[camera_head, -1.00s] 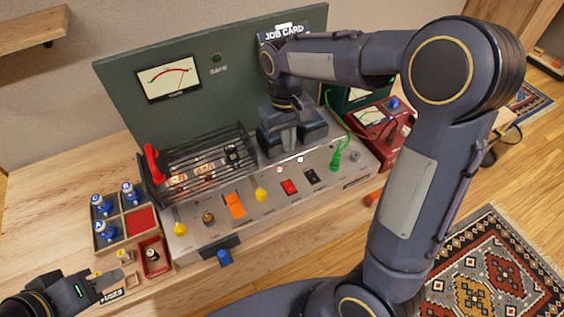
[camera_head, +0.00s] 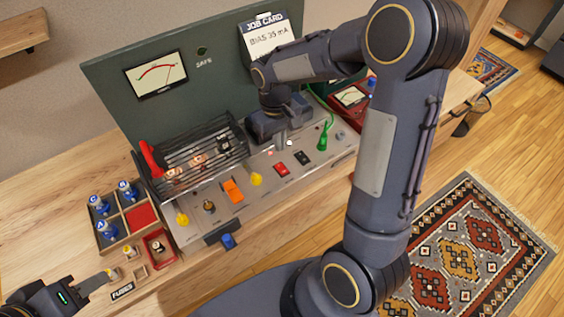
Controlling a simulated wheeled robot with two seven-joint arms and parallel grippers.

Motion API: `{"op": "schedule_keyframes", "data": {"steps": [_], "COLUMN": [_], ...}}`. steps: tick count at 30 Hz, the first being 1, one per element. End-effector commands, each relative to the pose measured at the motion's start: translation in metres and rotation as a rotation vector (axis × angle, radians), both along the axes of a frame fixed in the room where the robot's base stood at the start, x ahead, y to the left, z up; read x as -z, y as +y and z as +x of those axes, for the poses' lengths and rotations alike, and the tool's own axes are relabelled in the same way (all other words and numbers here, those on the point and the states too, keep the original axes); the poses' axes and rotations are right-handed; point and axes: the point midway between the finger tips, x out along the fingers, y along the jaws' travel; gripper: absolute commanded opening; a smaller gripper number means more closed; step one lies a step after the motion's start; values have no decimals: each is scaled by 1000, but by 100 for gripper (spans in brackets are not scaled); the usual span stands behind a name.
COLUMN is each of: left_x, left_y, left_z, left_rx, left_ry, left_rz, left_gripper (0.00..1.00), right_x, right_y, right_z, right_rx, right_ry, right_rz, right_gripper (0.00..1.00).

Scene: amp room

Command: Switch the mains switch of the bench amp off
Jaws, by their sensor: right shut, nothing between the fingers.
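The bench amp (camera_head: 262,205) has a grey control deck in front of a dark green back panel (camera_head: 112,95). On the deck are a red rocker switch (camera_head: 281,169), a black rocker switch (camera_head: 301,157) and an orange switch (camera_head: 233,190). Their labels are too small to read, so I cannot tell which is the mains switch. My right gripper (camera_head: 283,141) is shut and empty, pointing down at the rear of the deck, behind the red and black switches. Whether it touches the deck is unclear. My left gripper (camera_head: 103,278) is low at the left, its finger opening unclear.
A wire cage (camera_head: 205,150) with a red handle stands on the amp's left. A green plug (camera_head: 322,138) and a red meter box (camera_head: 352,98) are at the right. A job card (camera_head: 266,35) tops the panel.

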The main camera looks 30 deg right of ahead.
Motion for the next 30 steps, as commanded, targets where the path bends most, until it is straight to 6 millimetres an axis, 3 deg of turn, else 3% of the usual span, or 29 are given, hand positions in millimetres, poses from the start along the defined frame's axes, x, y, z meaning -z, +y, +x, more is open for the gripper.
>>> {"op": "schedule_keyframes", "data": {"steps": [6,12,30], "left_x": [-6,-11,-5], "left_y": [0,0,0], "left_z": [0,0,0], "left_rx": [0,0,0], "left_ry": [0,0,0], "left_rz": [0,0,0], "left_gripper": [36,36,36], "right_x": [47,76,94], "right_y": [0,-1,-1], "right_z": [-7,-10,-12], "right_rx": [-2,-1,-1], "right_ry": [6,4,0], "right_rz": [0,0,0], "right_gripper": [0,0,0]}}
